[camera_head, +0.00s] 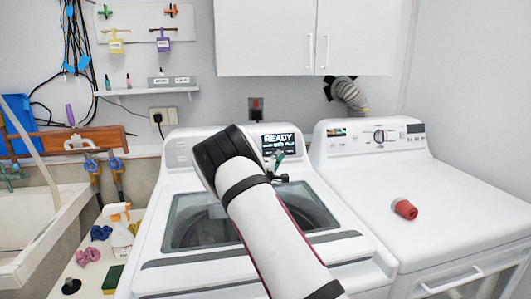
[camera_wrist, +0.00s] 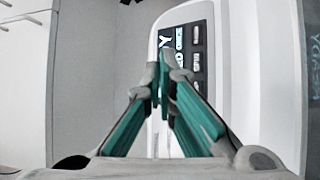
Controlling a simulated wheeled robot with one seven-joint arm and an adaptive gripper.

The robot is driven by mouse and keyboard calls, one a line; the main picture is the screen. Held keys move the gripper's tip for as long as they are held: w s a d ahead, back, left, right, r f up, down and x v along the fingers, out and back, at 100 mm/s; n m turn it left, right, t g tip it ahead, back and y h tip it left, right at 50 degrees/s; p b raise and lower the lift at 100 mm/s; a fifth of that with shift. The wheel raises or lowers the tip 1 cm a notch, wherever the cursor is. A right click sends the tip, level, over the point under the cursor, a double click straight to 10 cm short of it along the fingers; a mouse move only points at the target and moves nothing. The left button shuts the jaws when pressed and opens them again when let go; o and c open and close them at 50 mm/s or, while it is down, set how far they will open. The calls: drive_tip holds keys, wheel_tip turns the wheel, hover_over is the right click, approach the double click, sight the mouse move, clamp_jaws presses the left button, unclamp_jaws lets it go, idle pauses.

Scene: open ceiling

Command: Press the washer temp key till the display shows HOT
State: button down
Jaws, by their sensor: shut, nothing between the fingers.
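The white washer (camera_head: 155,262) stands in the middle of the head view with its glass lid closed. Its dark display (camera_head: 288,139) reads READY, with smaller text below that is too small to read surely. My gripper (camera_head: 278,160) is in front of the panel just under the display, and my arm hides part of the panel. I cannot tell whether the tips touch the panel, or which key is the temp key.
A white dryer (camera_head: 460,205) stands at the right with a red cylinder (camera_head: 405,209) on top. A sink (camera_head: 45,228) and a narrow counter with a spray bottle (camera_head: 120,236) are at the left. Cabinets (camera_head: 265,40) hang above the washer.

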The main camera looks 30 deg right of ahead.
sight(269, 153)
drive_tip(key=shift+w, duration=0.1)
drive_tip(key=w+b, duration=0.1)
drive_tip(key=b, duration=0.1)
drive_tip(key=w+d+f+b, duration=0.1)
drive_tip(key=w, duration=0.1)
drive_tip(key=w+f+b, duration=0.1)
drive_tip(key=b, duration=0.1)
drive_tip(key=shift+w+d+b, duration=0.2)
drive_tip(key=shift+w+b, duration=0.05)
drive_tip(key=shift+b, duration=0.1)
drive_tip(key=w+b, duration=0.2)
drive_tip(key=w+d+f+b, duration=0.1)
drive_tip(key=b, duration=0.1)
drive_tip(key=shift+w, duration=0.1)
drive_tip(key=shift+w+f, duration=0.1)
drive_tip(key=shift+w, duration=0.1)
idle(1.3)
drive_tip(key=shift+w+d+b, duration=0.1)
drive_tip(key=shift+w+b, duration=0.15)
drive_tip(key=shift+b, duration=0.3)
drive_tip(key=shift+w+f+b, duration=0.15)
drive_tip(key=shift+w+b, duration=0.1)
drive_tip(key=shift+b, duration=0.2)
idle(0.5)
idle(0.4)
drive_tip(key=shift+s+r+p, duration=0.3)
drive_tip(key=shift+s+p, duration=0.4)
